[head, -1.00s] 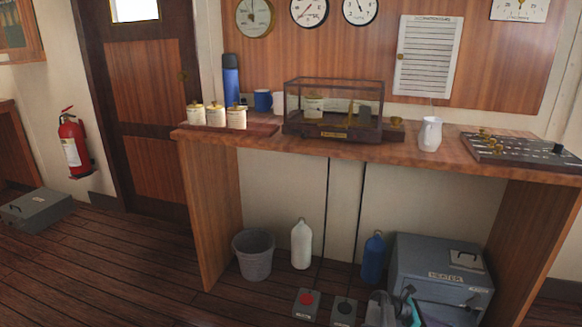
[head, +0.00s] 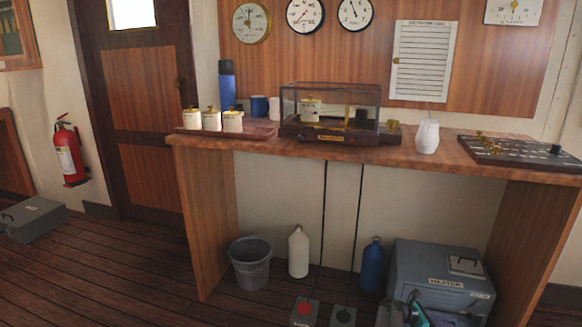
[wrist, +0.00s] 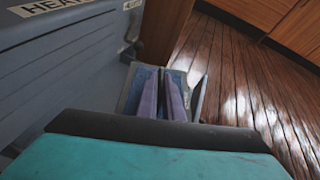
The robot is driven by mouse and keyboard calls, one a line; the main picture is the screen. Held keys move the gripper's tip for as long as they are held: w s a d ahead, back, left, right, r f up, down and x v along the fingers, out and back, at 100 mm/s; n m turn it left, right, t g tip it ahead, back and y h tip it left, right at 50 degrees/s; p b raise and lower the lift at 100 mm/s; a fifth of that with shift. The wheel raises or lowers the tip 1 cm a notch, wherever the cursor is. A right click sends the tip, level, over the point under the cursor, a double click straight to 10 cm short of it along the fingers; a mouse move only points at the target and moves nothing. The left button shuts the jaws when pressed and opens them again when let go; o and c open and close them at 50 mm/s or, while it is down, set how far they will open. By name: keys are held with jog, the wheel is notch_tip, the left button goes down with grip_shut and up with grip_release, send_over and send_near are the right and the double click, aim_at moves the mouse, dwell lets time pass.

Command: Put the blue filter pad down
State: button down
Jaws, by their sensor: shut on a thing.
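I cannot tell whether the pad touches anything below.
The grey heater (head: 440,268) stands under the desk, close along the left of the wrist view (wrist: 60,70). A blue bottle (head: 373,266), white bottle (head: 299,253), grey bucket (head: 250,264) and two pedal-like boxes stand left of it. Wooden floor (wrist: 240,80) is clear at right.

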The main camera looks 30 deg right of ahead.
jog(key=shift+n+t, duration=0.3)
jog(key=d+f, duration=0.1)
jog(key=w+d+f+b, duration=0.1)
jog(key=d, duration=0.1)
jog(key=shift+d+f, duration=0.1)
jog(key=shift+d, duration=0.1)
jog(key=shift+s+a+r+p, duration=0.15)
jog(key=shift+a+r+p, duration=0.15)
jog(key=shift+a+r, duration=0.25)
jog(key=s+a+r+m+g+y+p, duration=0.1)
jog(key=s+a+r+p, duration=0.1)
jog(key=a+r, duration=0.3)
jog(key=s+a+r+m+g+y+p, duration=0.1)
jog(key=s+a+r+p, duration=0.2)
jog(key=a, duration=0.9)
jog(key=s+a+r+m+g+y+p, duration=0.1)
jog(key=s+a+r+m+g+p, duration=0.1)
jog(key=s+a+r, duration=0.3)
jog(key=a+r+p, duration=0.1)
jog(key=a+r, duration=0.2)
jog(key=a, duration=0.1)
jog(key=shift+r+y, duration=0.3)
jog(key=shift+r, duration=0.1)
